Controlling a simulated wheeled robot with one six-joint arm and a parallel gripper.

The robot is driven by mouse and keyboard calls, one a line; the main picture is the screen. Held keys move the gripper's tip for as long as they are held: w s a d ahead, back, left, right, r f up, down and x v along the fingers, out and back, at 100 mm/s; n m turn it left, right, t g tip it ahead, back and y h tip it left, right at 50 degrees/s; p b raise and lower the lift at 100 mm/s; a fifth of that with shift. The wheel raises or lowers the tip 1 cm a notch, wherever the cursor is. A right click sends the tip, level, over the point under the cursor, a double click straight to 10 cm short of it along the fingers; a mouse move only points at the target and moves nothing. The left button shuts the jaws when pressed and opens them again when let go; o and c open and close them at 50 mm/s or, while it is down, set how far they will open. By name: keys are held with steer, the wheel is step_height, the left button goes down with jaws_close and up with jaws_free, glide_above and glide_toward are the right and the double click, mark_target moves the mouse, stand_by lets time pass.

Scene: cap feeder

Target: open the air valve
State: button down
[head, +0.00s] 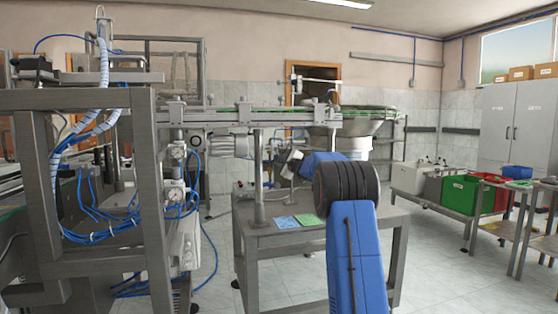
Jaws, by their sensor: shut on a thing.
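My blue arm rises from the bottom of the head view and bends left over the grey table at a thick black joint. My gripper (272,168) is small and partly covered by my own wrist, just right of a grey post. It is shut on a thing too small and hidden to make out. I cannot make out the air valve for certain. On the left machine frame, round gauges and air fittings (175,192) with blue hoses stand well to the left of my gripper, apart from it.
The grey table (290,240) carries a blue sheet (287,222), a green sheet (308,220) and posts under a long rail (245,115). A feeder bowl (355,125) stands behind my arm. Green bins (459,194) stand at right. The floor between them is clear.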

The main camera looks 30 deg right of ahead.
steer(key=shift+w+a+f+m+t, duration=0.15)
steer(key=shift+a+m+t, duration=0.15)
steer(key=shift+a+m, duration=0.5)
steer(key=shift+d+m, duration=0.2)
steer(key=shift+m, duration=0.2)
steer(key=c, duration=1.5)
jaws_free()
steer(key=shift+o, duration=0.2)
steer(key=s+f, duration=0.1)
steer(key=s, duration=1.6)
steer(key=shift+s+a+f, duration=0.15)
steer(key=shift+s+a, duration=0.05)
steer(key=shift+a, duration=0.1)
steer(key=shift+c, duration=0.3)
